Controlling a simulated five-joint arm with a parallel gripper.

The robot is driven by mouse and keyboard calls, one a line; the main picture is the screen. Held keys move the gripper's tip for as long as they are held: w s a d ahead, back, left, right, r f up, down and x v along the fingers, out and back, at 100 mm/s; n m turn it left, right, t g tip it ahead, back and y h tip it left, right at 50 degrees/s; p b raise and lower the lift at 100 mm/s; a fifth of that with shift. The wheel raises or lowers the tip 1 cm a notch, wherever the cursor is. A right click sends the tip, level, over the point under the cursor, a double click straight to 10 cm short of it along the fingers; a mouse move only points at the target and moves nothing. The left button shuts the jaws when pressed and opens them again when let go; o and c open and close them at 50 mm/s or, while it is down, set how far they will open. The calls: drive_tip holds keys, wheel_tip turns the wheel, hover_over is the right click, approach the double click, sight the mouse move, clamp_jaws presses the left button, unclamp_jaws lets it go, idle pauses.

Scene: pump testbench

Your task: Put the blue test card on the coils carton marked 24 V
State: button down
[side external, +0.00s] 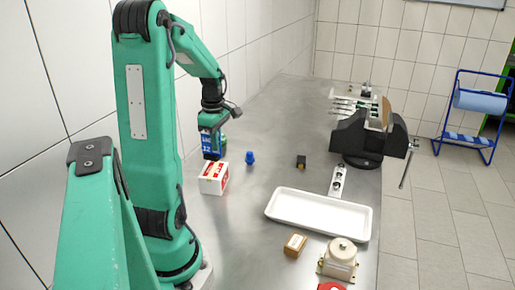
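My gripper (212,154) points down over the left part of the steel bench, just above and behind a small white and red carton (214,179). The print on this carton is too small to read, so I cannot tell if it is marked 24 V. A blue thing with white lettering (208,141) shows right at my gripper. I cannot tell whether it is a carton behind the fingers or something between them. I cannot make out the blue test card for certain. The finger opening is too small and dark to judge.
A small blue part (250,158) and a black and yellow part (301,162) stand mid-bench. An empty white tray (318,214) lies to the right. A brown box (295,245) and beige pump-like unit (339,260) are in front. A black vise (362,138) stands behind.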

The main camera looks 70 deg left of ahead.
sight(218, 155)
drive_tip(key=shift+f, duration=2)
drive_tip(key=shift+f, duration=0.1)
drive_tip(key=c, duration=1.6)
unclamp_jaws()
drive_tip(key=shift+c, duration=0.2)
wheel_tip(218, 155, up, 12)
drive_tip(key=shift+r, duration=0.15)
